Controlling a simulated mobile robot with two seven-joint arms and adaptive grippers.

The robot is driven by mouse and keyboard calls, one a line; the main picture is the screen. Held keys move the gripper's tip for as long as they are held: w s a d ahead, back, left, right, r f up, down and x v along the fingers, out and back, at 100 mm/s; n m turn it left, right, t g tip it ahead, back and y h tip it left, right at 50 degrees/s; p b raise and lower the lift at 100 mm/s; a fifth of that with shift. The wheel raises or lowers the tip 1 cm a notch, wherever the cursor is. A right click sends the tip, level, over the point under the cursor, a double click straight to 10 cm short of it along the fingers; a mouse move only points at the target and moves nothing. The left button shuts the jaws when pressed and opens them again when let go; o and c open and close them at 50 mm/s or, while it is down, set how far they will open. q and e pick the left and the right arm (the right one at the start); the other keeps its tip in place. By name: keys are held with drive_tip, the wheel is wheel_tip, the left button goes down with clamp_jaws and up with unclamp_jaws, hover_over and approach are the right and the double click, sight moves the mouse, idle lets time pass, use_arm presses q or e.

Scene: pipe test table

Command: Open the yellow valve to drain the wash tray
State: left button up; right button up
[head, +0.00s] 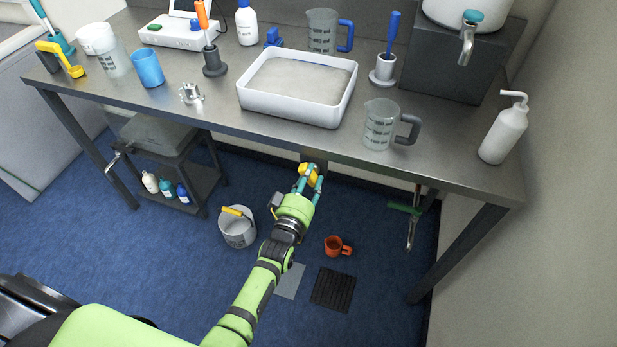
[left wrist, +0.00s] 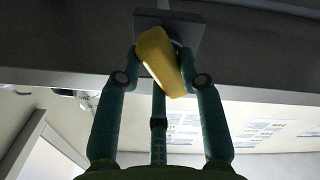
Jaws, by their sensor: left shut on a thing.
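The yellow valve handle (head: 309,174) sits below the front edge of the table, under the wash tray. In the left wrist view the yellow handle (left wrist: 159,62) is tilted and lies between my fingers, in front of a dark square plate (left wrist: 170,30). My left gripper (head: 308,184) is shut on the yellow handle; it also shows in the left wrist view (left wrist: 160,75). The white wash tray (head: 297,92) stands on the table above and holds greyish liquid. The valve body and drain pipe are mostly hidden. My right gripper is not in view.
A grey bucket (head: 237,229) stands on the floor left of my left gripper. An orange mug (head: 336,246) and a dark mat (head: 333,289) are on the floor to the right. A measuring jug (head: 380,124) stands near the table edge. A low shelf (head: 197,186) holds several bottles.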

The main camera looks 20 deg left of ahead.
use_arm(q)
drive_tip(key=m, duration=0.6)
drive_tip(key=shift+d+f+m, duration=0.1)
drive_tip(key=shift+f+m, duration=0.15)
drive_tip(key=shift+m, duration=0.05)
idle(0.5)
drive_tip(key=o, duration=1.2)
drive_tip(key=shift+c, duration=0.2)
drive_tip(key=s, duration=1.2)
drive_tip(key=shift+a, duration=0.2)
